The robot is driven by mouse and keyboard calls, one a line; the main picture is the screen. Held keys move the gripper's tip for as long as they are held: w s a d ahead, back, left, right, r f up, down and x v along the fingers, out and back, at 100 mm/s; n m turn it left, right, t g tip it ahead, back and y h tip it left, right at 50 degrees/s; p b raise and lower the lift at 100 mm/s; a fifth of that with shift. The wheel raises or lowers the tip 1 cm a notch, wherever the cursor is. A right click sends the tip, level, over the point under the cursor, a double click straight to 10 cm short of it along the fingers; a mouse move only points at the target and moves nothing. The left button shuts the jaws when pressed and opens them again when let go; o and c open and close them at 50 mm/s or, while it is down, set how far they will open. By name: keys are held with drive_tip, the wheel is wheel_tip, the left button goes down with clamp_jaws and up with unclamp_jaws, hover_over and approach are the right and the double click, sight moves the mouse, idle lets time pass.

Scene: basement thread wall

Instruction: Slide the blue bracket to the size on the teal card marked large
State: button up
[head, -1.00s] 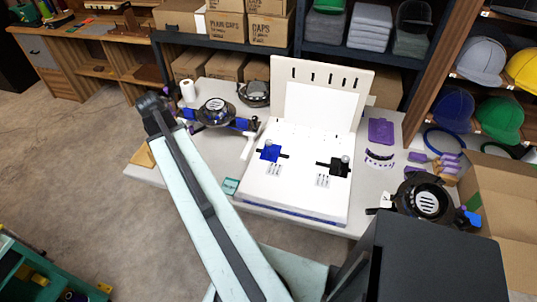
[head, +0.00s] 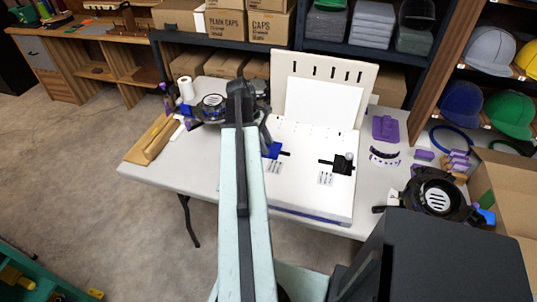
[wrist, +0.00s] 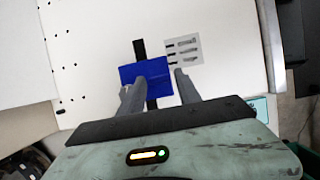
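The blue bracket (head: 274,150) sits on a black bar on the white board (head: 310,195); it also shows in the wrist view (wrist: 129,73). A small printed label (wrist: 194,43) with several marks lies beside it. My gripper (wrist: 153,80) is over the bracket, with its two fingers apart. My arm hides most of the card in the head view.
A black bracket (head: 343,164) with a grey knob sits to the right on the board. A slotted white panel (head: 325,70) stands behind. Purple parts (head: 385,128) and a black round device (head: 437,197) lie at the right.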

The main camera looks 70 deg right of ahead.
drive_tip(key=b+x, duration=0.1)
drive_tip(key=x, duration=0.1)
drive_tip(key=shift+f, duration=0.3)
drive_tip(key=shift+r, duration=0.15)
clamp_jaws()
idle(0.9)
